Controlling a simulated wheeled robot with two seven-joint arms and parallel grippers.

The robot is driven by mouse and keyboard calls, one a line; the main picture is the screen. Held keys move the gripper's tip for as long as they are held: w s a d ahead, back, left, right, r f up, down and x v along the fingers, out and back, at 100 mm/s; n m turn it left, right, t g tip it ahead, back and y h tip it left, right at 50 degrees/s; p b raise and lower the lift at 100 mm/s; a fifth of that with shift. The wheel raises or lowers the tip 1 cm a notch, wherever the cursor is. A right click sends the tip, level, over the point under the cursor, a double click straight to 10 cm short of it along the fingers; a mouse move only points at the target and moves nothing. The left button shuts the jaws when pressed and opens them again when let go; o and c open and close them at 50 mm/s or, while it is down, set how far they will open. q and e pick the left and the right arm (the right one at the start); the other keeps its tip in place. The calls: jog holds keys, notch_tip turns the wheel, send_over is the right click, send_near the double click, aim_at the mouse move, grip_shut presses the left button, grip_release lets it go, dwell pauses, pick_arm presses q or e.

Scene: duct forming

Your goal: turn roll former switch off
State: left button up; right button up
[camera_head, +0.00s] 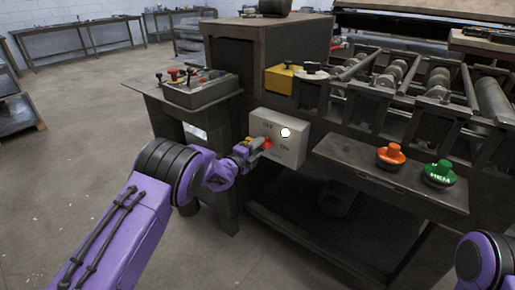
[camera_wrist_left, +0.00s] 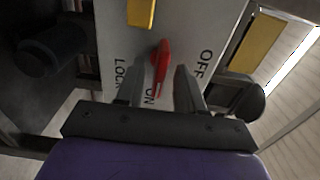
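The roll former switch is a red handle (camera_head: 267,143) on a light grey box (camera_head: 289,150) marked OFF and ON, fixed to the front of the machine. In the left wrist view the red handle (camera_wrist_left: 161,64) lies with its lower end by the word ON; OFF is to its right and LOCK to its left. My left gripper (camera_head: 257,144) is at the box face. The left wrist view shows its fingers (camera_wrist_left: 159,86) open on either side of the handle's lower end, with gaps visible. My right gripper is out of view; only part of my right arm shows.
An orange button (camera_head: 391,154) and a green button (camera_head: 440,173) stand on a ledge right of the box. A control panel (camera_head: 200,88) sits on a stand to the left. Rollers (camera_head: 440,82) lie behind.

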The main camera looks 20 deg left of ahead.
pick_arm(q)
grip_shut()
jog(key=n+p, duration=0.1)
jog(key=n, duration=1.6)
jog(key=shift+n, duration=0.4)
dwell(0.7)
grip_release()
